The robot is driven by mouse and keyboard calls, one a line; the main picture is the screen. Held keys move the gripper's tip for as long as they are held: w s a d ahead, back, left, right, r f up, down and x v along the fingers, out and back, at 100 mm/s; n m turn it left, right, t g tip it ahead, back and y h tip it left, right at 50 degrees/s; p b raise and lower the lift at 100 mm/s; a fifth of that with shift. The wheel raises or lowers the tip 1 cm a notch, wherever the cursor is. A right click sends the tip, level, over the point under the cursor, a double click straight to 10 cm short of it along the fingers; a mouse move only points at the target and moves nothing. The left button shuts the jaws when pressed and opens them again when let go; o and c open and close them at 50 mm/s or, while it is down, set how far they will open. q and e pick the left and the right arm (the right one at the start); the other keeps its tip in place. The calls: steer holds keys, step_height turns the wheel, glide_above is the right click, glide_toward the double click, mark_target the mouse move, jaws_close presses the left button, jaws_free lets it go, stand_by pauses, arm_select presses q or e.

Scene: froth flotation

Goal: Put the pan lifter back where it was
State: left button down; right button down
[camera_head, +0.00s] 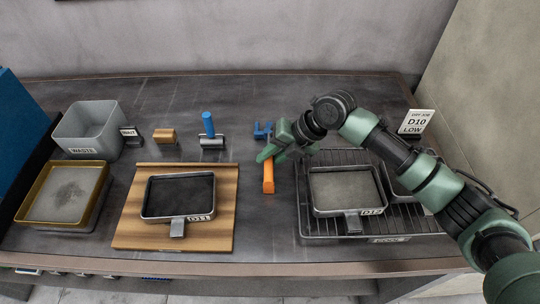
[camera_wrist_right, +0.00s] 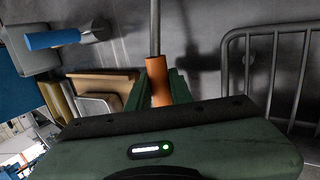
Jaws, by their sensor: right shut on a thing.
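The pan lifter shows as an orange handle (camera_head: 268,179) in the head view, in front of the blue forked holder (camera_head: 262,130). My right gripper (camera_head: 268,156) is shut on the handle from the far right. In the right wrist view, the orange handle (camera_wrist_right: 158,82) sits between the fingers of my right gripper (camera_wrist_right: 155,90), with a grey rod (camera_wrist_right: 155,28) running out from it. The gripper hides part of the lifter in the head view, and I cannot tell whether it touches the table. My left gripper is not in view.
A pan marked D11 (camera_head: 150,204) lies on a wooden board (camera_head: 130,236). A D12 pan (camera_head: 317,200) sits on a wire rack (camera_head: 308,232) at right. A grey waste bin (camera_head: 92,134), a gold tray (camera_head: 42,216) and a blue-handled roller (camera_head: 208,127) stand left. The dark table (camera_head: 270,230) is bare between board and rack.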

steer(key=shift+f, duration=0.15)
steer(key=c, duration=1.3)
jaws_free()
steer(key=shift+o, duration=0.2)
steer(key=shift+r, duration=0.25)
steer(key=shift+d+r, duration=0.2)
steer(key=shift+d, duration=0.05)
steer(key=b+v, duration=0.2)
steer(key=v, duration=0.9)
steer(key=shift+s+r, duration=0.1)
